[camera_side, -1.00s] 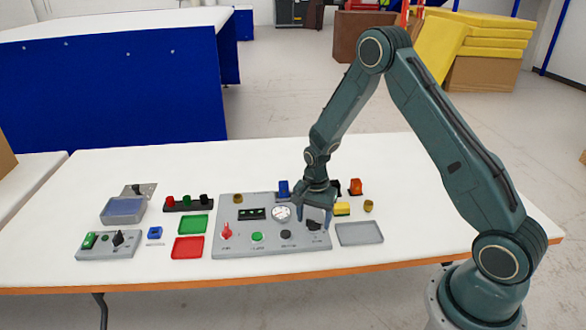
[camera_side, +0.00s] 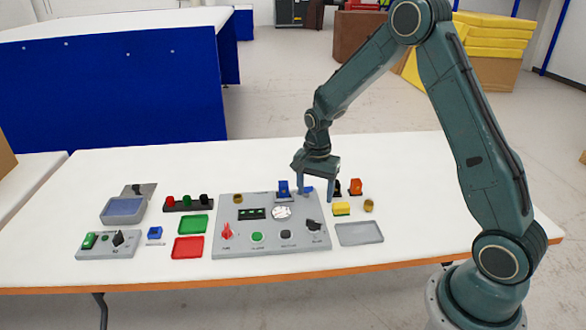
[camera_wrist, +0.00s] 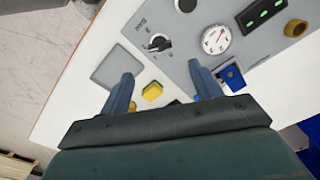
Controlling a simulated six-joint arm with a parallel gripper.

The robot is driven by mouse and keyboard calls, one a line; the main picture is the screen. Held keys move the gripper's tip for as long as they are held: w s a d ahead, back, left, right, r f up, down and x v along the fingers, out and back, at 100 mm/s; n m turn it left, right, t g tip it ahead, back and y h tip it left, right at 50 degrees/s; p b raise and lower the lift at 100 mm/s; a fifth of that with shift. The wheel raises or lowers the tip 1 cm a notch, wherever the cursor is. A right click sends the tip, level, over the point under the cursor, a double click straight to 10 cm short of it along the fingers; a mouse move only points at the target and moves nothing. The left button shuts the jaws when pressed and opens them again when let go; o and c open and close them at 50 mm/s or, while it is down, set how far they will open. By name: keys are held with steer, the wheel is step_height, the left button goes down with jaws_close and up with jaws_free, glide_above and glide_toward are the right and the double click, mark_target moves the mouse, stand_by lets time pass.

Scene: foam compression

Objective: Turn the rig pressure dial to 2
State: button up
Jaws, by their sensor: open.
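The rig panel (camera_side: 265,247) is a grey plate on the white table, with the black pressure dial (camera_side: 313,226) at its front right. The dial also shows in the wrist view (camera_wrist: 158,43), with marks around it too small to read, so its setting cannot be told. A round white gauge (camera_side: 281,212) sits near the panel's middle and shows in the wrist view (camera_wrist: 216,40). My gripper (camera_side: 316,196) is open and empty, raised behind the dial and clear of it. In the wrist view its fingers (camera_wrist: 161,70) point toward the panel, with the dial beyond them.
A yellow block (camera_side: 341,209), brass knob (camera_side: 369,205), orange part (camera_side: 355,187) and grey tray (camera_side: 360,234) lie right of the panel. A blue part (camera_side: 284,188) stands behind it. Red (camera_side: 188,247) and green (camera_side: 193,224) trays lie left. The table's back left is clear.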

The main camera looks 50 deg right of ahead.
step_height(320, 180, up, 4)
steer(key=shift+r, duration=0.1)
stand_by(0.5)
steer(key=s+a+r+n+t, duration=0.1)
steer(key=s+a+r+n, duration=0.3)
steer(key=r, duration=0.4)
steer(key=s+a+r+n+t, duration=0.2)
steer(key=s+a+r+n, duration=0.1)
steer(key=s+r, duration=0.4)
steer(key=s+a+r+n+t, duration=0.1)
steer(key=s+r+n, duration=0.1)
steer(key=s+n, duration=0.2)
steer(key=s+a+r+n+t, duration=0.1)
steer(key=s+n, duration=0.3)
steer(key=s, duration=0.6)
steer(key=shift+a+r+t, duration=0.3)
steer(key=shift+a+r, duration=0.1)
steer(key=shift+a, duration=0.3)
steer(key=shift+w, duration=0.2)
